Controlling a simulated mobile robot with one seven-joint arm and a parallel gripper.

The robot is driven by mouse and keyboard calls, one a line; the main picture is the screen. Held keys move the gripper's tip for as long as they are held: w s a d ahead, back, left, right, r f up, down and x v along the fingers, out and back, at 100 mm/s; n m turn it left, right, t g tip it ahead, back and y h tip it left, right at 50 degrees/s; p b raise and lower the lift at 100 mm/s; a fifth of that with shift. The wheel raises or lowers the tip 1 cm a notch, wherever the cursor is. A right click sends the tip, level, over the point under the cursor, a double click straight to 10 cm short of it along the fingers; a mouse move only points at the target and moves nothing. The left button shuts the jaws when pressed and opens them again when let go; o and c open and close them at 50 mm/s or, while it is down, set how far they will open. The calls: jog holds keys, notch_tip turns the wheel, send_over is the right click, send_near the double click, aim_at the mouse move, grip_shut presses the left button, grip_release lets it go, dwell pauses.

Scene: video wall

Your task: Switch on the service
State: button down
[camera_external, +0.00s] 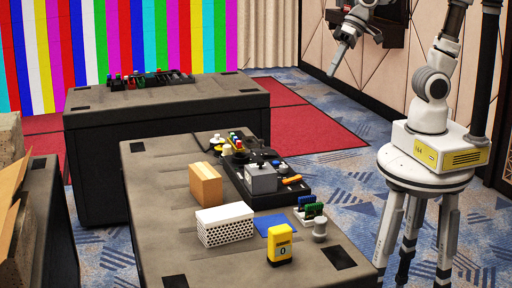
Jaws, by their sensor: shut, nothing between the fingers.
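My gripper (333,70) is at the top right, shut and empty, pointing down and left. It hangs in the air right of the tables and touches nothing. No part here is clearly marked as the service switch. A black control unit (237,176) lies on the front table, with small coloured buttons (236,141), a grey box (261,179) and an orange handle-like part (291,180). A yellow device (281,244) with a dark "0" mark stands near the table's front edge. Switch positions are too small to tell.
The front table (160,215) also bears a cardboard box (206,184), a white perforated block (225,224), a blue sheet (272,223) and small green and blue pieces (311,207). A back table (225,94) holds a row of coloured items (146,79). Open cartons (12,215) stand left.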

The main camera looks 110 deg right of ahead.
jog(key=w+d+f+m, duration=0.2)
jog(key=w+d+m, duration=0.2)
jog(key=m+g+h+b, duration=0.2)
jog(key=m+g+b, duration=0.35)
jog(key=b, duration=0.35)
send_over(265, 153)
jog(key=s, duration=0.3)
notch_tip(265, 153, down, 19)
jog(key=shift+w+t, duration=0.15)
jog(key=shift+t, duration=0.3)
jog(key=shift+a, duration=0.1)
jog(key=f, duration=0.4)
jog(key=w+f+b, duration=0.1)
jog(key=f, duration=0.4)
jog(key=w+f+b, duration=0.1)
jog(key=f, duration=0.3)
jog(key=shift+w+f, duration=0.1)
jog(key=shift+f, duration=0.25)
